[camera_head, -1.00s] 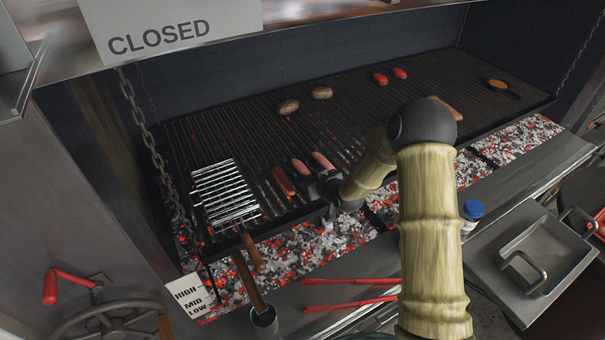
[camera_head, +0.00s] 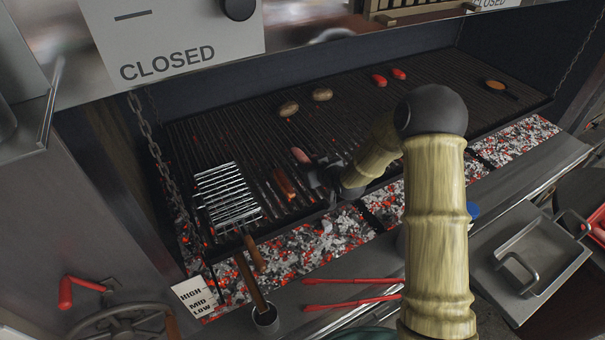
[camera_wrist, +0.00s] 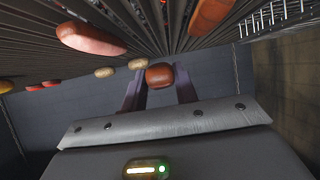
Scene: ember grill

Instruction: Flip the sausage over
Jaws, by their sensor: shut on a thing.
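My gripper (camera_wrist: 160,88) is shut on a sausage (camera_wrist: 160,75), whose reddish-brown end shows between the two fingers in the wrist view. In the head view my gripper (camera_head: 322,172) is at the front part of the grill, and the held sausage cannot be made out there. A pink sausage (camera_head: 300,155) lies on the grate just left of my gripper; it also shows in the wrist view (camera_wrist: 90,38). A browner sausage (camera_head: 285,183) lies nearer the front; a brown one shows in the wrist view (camera_wrist: 210,14).
A wire basket (camera_head: 228,190) lies at the left. Red-handled tongs (camera_head: 350,294) lie in front. The grate's middle right is clear.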

